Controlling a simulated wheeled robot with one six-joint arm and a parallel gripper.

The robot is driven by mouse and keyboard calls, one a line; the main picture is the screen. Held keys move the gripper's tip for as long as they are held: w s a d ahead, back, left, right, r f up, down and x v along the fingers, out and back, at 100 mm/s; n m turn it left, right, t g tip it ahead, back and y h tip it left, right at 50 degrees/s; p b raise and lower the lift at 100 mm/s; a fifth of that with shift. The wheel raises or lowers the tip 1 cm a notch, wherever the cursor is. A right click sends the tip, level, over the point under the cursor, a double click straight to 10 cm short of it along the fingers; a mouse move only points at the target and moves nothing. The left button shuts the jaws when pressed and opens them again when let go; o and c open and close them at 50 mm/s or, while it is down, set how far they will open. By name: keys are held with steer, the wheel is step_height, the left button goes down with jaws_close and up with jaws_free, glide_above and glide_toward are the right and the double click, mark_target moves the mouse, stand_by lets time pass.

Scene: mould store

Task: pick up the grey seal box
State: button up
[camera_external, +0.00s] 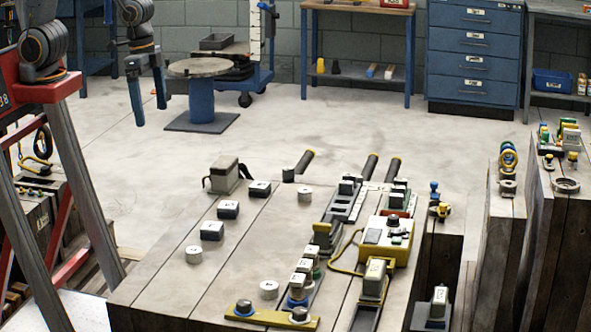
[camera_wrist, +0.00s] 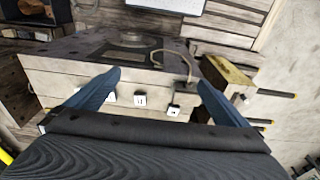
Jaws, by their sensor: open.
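A grey box with a pale top and dark side straps (camera_external: 225,174) stands at the far left end of the wooden table (camera_external: 165,265) in the external view. It is the likeliest grey seal box, but I cannot read a label. My gripper (camera_external: 148,115) is open and empty, in the air beyond and left of the table, well apart from the box. In the wrist view, my open gripper (camera_wrist: 158,82) has blue fingers with nothing held between them. Small white-topped blocks (camera_wrist: 140,99) show beyond and between them. I cannot tell whether the grey box shows there.
Dark white-topped blocks (camera_external: 212,231) and white discs (camera_external: 269,290) are spread over the table. A yellow box (camera_external: 386,239) with a cable stands to the right, near dark rods with yellow ends (camera_external: 369,166). Wooden blocks with fittings (camera_external: 500,220) stand further right. Bare floor lies behind the table.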

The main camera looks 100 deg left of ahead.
steer(key=c, duration=1)
steer(key=shift+c, duration=0.2)
steer(key=n+g, duration=0.1)
steer(key=n, duration=1.8)
glide_above(212, 226)
steer(key=f, duration=1.3)
steer(key=shift+s+f+b, duration=0.2)
steer(key=shift+s+b, duration=0.1)
steer(key=shift+d+f, duration=0.1)
steer(key=shift+f, duration=0.35)
steer(key=shift+w+f+p, duration=0.15)
steer(key=shift+f+p, duration=0.65)
steer(key=shift+f, duration=1)
steer(key=shift+w+f+p, duration=0.1)
steer(key=shift+f+p, duration=0.65)
steer(key=shift+f, duration=1)
